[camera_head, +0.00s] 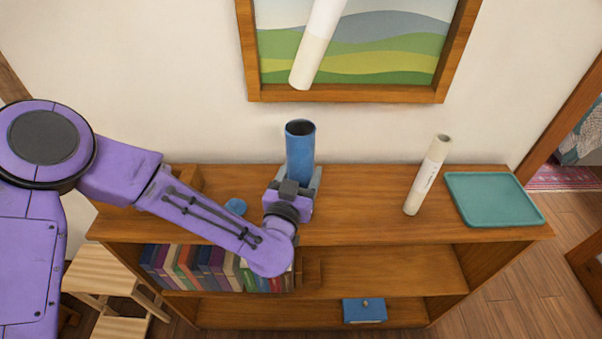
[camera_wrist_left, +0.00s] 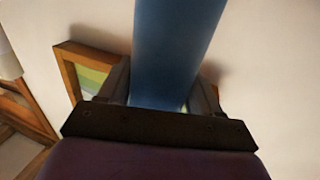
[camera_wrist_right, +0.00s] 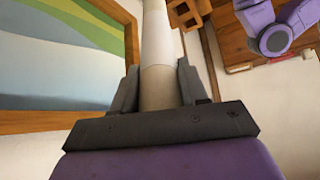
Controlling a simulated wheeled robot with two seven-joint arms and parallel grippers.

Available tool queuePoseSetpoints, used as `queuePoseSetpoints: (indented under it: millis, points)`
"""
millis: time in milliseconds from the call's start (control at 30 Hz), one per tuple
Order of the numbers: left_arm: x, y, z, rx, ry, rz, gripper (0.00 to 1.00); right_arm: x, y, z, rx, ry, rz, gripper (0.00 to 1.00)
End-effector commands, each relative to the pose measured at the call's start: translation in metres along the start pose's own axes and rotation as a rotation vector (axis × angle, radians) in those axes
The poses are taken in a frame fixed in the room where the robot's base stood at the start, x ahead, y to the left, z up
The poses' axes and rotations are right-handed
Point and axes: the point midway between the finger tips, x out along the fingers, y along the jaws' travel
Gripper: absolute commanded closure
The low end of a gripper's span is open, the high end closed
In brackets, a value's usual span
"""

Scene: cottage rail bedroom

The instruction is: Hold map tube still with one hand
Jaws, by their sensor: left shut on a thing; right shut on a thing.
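The blue map tube (camera_head: 300,152) stands upright on the shelf top with its dark open mouth up. My left gripper (camera_head: 292,190) is shut on its lower part. In the left wrist view the tube (camera_wrist_left: 178,50) runs up between the fingers. A white rolled map (camera_head: 314,45) hangs tilted above and slightly right of the tube, cut off by the top edge. In the right wrist view my right gripper (camera_wrist_right: 158,88) is shut on this roll (camera_wrist_right: 158,50). A blue round cap (camera_head: 236,206) lies left of my left gripper.
A teal tray (camera_head: 493,199) lies at the right end of the wooden shelf unit (camera_head: 360,222). Books (camera_head: 205,268) and a small blue box (camera_head: 364,310) are on lower shelves. A framed picture (camera_head: 345,94) hangs behind. A wooden step stool (camera_head: 108,280) stands at left.

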Motion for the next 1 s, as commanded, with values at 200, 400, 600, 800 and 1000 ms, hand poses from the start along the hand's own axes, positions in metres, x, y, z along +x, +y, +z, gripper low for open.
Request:
queuePoseSetpoints:
  millis: [200, 400, 600, 800, 1000]
  points:
    - [0.0, 0.0, 0.0, 0.0, -0.001, 0.0, 0.71, 0.0, 0.0, 0.0, 0.0, 0.0, 0.0, 1.0]
    - [0.0, 0.0, 0.001, 0.0, -0.001, 0.0, 0.71, 0.008, 0.001, 0.007, 0.001, -0.001, -0.001, 1.0]
    - [0.0, 0.0, 0.001, 0.0, -0.001, 0.0, 0.71, 0.019, 0.0, 0.015, 0.0, 0.0, -0.001, 1.0]
    - [0.0, 0.0, 0.001, 0.0, -0.001, 0.0, 0.71, 0.031, 0.0, 0.024, 0.0, -0.001, -0.001, 1.0]
    - [0.0, 0.0, 0.001, 0.0, -0.001, 0.0, 0.71, 0.042, 0.0, 0.032, 0.0, 0.0, -0.001, 1.0]
